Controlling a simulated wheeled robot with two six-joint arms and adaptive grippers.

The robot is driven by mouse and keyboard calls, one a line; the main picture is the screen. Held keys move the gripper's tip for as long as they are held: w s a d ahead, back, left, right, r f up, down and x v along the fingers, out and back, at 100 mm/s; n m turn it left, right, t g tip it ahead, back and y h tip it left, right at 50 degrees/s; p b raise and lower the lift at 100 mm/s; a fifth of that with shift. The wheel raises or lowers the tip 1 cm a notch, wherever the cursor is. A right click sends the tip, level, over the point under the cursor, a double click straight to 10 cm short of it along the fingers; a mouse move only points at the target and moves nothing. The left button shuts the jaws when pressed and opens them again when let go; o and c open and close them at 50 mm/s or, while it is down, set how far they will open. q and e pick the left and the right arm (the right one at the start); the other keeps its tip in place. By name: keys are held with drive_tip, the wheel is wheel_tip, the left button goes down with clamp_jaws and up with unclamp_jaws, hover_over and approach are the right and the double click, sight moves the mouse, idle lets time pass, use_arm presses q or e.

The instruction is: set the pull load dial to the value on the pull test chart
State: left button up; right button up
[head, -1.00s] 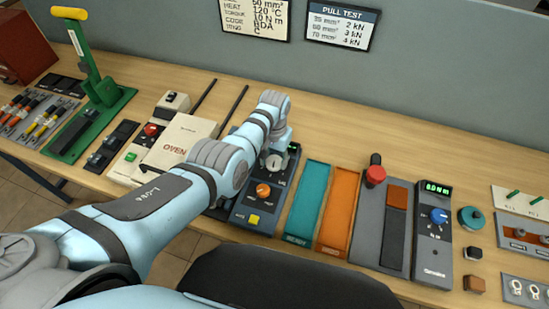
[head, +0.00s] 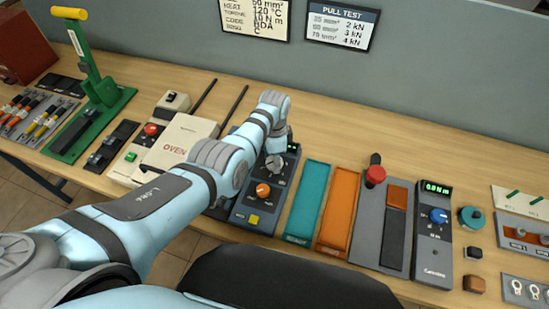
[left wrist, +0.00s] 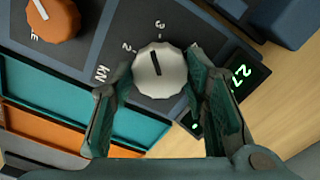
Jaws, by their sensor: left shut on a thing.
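The pull load dial (left wrist: 160,70) is a white ridged knob with a dark pointer line. In the left wrist view it sits on a dark panel marked 2, 3 and KN, with its pointer between 2 and 3. The green display (left wrist: 238,76) beside it seems to read 2.7, partly cut by a finger. My left gripper (left wrist: 162,82) is shut on the dial, one finger on each side. In the head view my left gripper (head: 275,148) is over the tester (head: 245,212). The pull test chart (head: 341,25) lists 2, 3 and 4 kN against wire sizes. My right gripper is out of view.
A job card (head: 255,15) hangs left of the chart, its top cut off. An orange knob (head: 263,190) and yellow button (head: 254,219) are on the tester. Teal (head: 308,202) and orange (head: 339,212) trays lie to its right. The oven box (head: 178,142) stands left.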

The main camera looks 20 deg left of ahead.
use_arm(q)
drive_tip(key=shift+s+f+m, duration=0.1)
drive_tip(key=shift+s+m, duration=0.05)
drive_tip(key=shift+m, duration=1.25)
drive_tip(key=o, duration=1.1)
drive_tip(key=shift+o, duration=0.2)
drive_tip(key=shift+r, duration=0.3)
wheel_tip(320, 180, up, 12)
drive_tip(key=shift+f, duration=0.25)
